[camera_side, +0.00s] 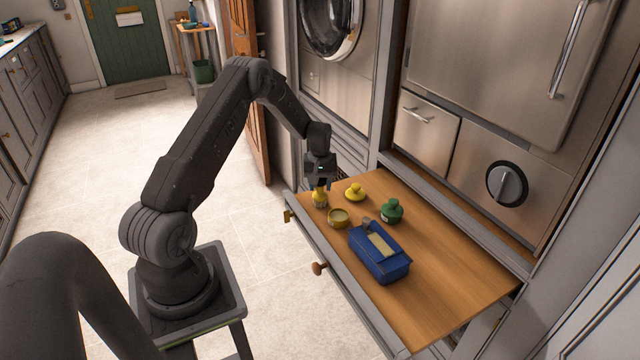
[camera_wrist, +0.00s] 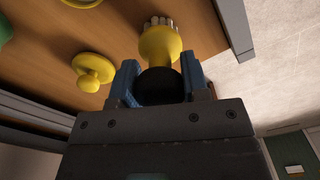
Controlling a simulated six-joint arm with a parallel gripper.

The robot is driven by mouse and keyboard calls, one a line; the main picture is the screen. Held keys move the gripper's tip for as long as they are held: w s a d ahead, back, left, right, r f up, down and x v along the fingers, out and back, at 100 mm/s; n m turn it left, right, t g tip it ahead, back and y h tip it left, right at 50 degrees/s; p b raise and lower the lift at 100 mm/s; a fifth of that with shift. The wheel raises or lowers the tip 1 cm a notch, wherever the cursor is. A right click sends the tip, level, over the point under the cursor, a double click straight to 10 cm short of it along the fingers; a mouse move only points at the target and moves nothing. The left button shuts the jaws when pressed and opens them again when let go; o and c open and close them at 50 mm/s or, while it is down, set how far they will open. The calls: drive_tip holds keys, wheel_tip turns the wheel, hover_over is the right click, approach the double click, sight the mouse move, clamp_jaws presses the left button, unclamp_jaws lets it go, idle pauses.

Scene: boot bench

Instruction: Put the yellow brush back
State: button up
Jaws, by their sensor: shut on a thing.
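In the wrist view, the blue fingers of my gripper (camera_wrist: 159,78) stand either side of the dark round end of the yellow brush (camera_wrist: 159,43). Its pale bristles point away from the gripper, towards the board. I cannot tell whether they touch it. A second yellow knobbed piece (camera_side: 355,192) sits just right of the gripper; it also shows in the wrist view (camera_wrist: 92,70). A green knobbed piece (camera_side: 391,211) stands farther right.
An open round yellow tin (camera_side: 339,218) sits close to the brush. A blue box (camera_side: 382,262) with a pale block (camera_side: 381,244) on top stands near the board's front edge. The wooden board (camera_side: 440,270) is clear to the right. Cabinet fronts (camera_side: 500,140) rise behind it.

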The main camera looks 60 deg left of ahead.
drive_tip(key=o, duration=0.9)
drive_tip(key=shift+f, duration=0.1)
drive_tip(key=shift+o, duration=0.2)
